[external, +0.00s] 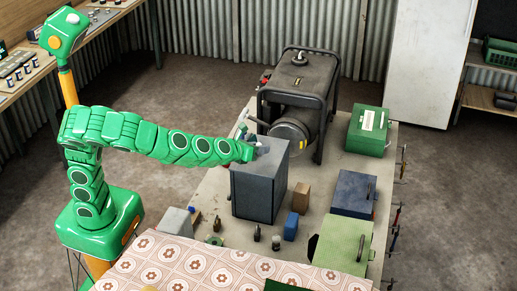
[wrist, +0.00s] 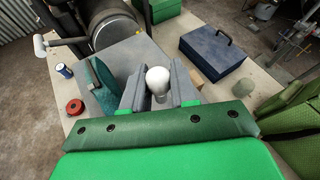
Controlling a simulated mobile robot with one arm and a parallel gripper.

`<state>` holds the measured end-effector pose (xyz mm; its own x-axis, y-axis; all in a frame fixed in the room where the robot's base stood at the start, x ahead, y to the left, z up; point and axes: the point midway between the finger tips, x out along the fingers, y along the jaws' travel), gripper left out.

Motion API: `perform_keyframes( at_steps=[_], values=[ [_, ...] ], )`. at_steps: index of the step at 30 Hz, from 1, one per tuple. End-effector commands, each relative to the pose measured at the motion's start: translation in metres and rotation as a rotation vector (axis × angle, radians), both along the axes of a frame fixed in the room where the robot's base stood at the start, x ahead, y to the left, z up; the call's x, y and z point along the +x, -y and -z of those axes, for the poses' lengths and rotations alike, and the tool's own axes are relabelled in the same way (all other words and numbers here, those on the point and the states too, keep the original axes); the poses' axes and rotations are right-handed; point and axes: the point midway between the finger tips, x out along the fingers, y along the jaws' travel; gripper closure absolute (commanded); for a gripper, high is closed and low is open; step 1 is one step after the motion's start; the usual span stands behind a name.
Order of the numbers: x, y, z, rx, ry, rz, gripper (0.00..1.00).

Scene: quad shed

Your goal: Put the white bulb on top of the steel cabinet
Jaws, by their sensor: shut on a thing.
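The steel cabinet (external: 256,195) is a tall dark-grey box standing upright on the table. Its flat top (wrist: 132,52) shows beneath my fingers in the wrist view. The white bulb (wrist: 158,78) has its round glass end up, between my two grey fingers. My gripper (wrist: 158,92) is shut on the bulb. In the external view my gripper (external: 258,151) is over the cabinet's top. The bulb's lower end is hidden, and I cannot tell whether it touches the cabinet top.
A black generator (external: 300,90) stands close behind the cabinet. Green (external: 368,131) and blue (external: 354,194) boxes are to its right. A wooden block (external: 300,198), a blue can (external: 291,226) and small dark items stand near its foot. A red reel (wrist: 75,107) lies at left.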

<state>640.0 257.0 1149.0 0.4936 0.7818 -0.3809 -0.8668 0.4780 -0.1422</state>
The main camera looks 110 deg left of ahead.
Motion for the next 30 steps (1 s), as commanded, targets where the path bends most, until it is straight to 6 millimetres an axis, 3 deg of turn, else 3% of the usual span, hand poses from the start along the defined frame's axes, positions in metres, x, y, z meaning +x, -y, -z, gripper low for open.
perform_keyframes(
  at_steps=[7,16,30],
  values=[
    [0.007,-0.003,0.009,0.0,-0.001,0.0,0.9],
    [0.008,-0.003,0.037,0.002,-0.001,0.001,0.9],
    [0.008,-0.003,0.042,0.0,0.0,0.001,0.9]
  ],
)
